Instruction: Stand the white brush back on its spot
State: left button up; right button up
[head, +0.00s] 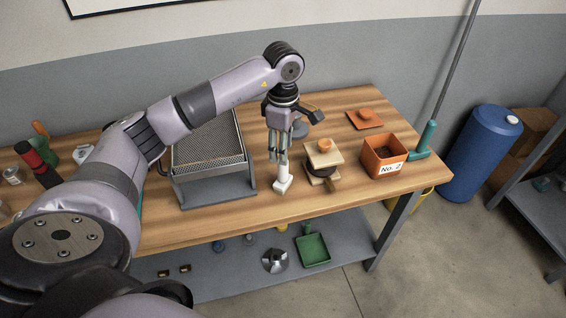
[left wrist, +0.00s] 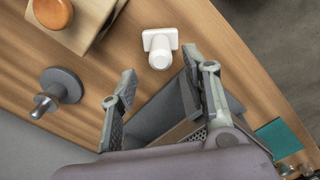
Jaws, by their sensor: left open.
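The white brush (head: 284,184) stands upright on the wooden table near its front edge, right of the mesh tray. In the left wrist view the white brush (left wrist: 160,48) shows its rectangular base flat on the wood and its round handle pointing up at the camera. My left gripper (head: 279,157) points down just above the brush. In the wrist view the left gripper (left wrist: 166,77) has its fingers spread, with the brush just beyond the fingertips and nothing between them. No marked spot for the brush can be made out. My right gripper is not in view.
A mesh-topped grey tray (head: 215,189) stands left of the brush. A wooden block stack with an orange knob (head: 324,146) stands close on its right. An orange box labelled No. 2 (head: 384,154) is farther right. A grey knobbed disc (left wrist: 62,84) lies behind the gripper.

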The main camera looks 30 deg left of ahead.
pick_arm(q)
notch_tip(320, 180, up, 5)
jog(key=shift+r+b, duration=0.2)
jog(key=shift+b, duration=0.2)
